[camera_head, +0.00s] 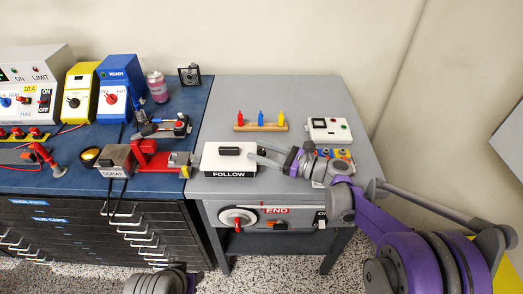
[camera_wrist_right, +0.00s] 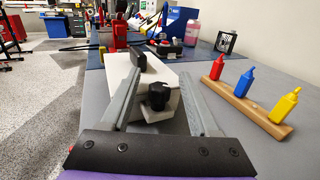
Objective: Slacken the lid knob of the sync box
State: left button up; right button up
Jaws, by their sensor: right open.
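A white box (camera_head: 230,168) with FOLLOW on its front stands on the grey table; I take it for the sync box, though no such name is readable. A black handle (camera_head: 229,151) is on its top. In the right wrist view the box (camera_wrist_right: 118,69) shows a black lobed knob (camera_wrist_right: 159,95) on its near side. My right gripper (camera_head: 256,153) is at the right side of the box, open. In the wrist view its fingers (camera_wrist_right: 159,80) lie on either side of the knob, with a gap to each.
A wooden rack (camera_head: 261,127) with red, blue and yellow bottles stands behind the box. A white device (camera_head: 328,130) is at the back right. A red vise (camera_head: 150,158) is on the blue bench to the left. The table's back left is clear.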

jog(key=shift+d, duration=0.1)
jog(key=v, duration=1)
jog(key=shift+s+d, duration=0.15)
jog(key=shift+d, duration=0.15)
pick_arm(q)
jog(key=shift+f, duration=0.1)
